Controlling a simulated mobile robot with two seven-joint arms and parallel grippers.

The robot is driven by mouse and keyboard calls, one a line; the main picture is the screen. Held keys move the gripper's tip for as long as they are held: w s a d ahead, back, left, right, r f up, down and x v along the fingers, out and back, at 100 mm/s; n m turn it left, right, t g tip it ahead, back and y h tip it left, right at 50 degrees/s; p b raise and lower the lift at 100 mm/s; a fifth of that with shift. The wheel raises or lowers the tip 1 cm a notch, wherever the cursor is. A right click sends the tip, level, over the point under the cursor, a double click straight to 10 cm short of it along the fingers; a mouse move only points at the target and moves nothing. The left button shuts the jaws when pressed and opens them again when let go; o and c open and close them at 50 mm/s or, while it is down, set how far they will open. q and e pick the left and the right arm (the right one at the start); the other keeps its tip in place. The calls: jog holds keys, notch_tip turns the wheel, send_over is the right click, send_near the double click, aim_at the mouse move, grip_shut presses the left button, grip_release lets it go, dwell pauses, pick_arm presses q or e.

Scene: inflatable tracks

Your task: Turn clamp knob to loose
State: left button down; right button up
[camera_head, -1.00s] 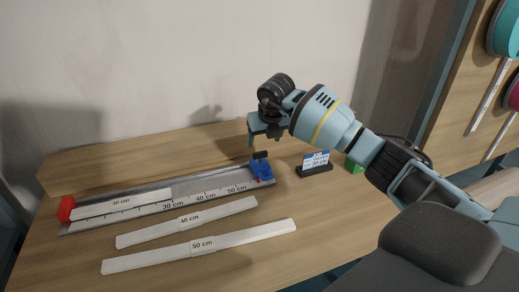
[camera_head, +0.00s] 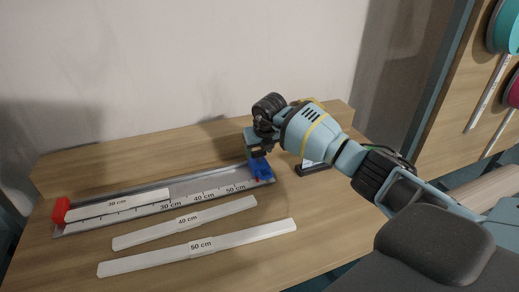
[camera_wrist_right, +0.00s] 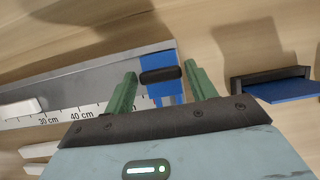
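The blue clamp (camera_head: 262,171) sits at the right end of the grey measuring track (camera_head: 180,187). In the right wrist view, the blue clamp (camera_wrist_right: 158,62) carries a black bar-shaped knob (camera_wrist_right: 161,75). My right gripper (camera_head: 257,150) is directly over the clamp and hides the knob in the head view. In the right wrist view, my right gripper (camera_wrist_right: 160,72) is open, with one green finger on each side of the knob. Gaps show between the fingers and the knob, so it is not gripped. My left gripper is not in view.
A 30 cm strip (camera_head: 118,204) lies on the track beside the red end stop (camera_head: 60,210). The 40 cm strip (camera_head: 185,222) and 50 cm strip (camera_head: 200,247) lie in front. A card stand (camera_head: 318,168) is right of the clamp, partly behind my arm.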

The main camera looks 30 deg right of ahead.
jog(key=c, duration=0.6)
jog(key=shift+c, duration=0.2)
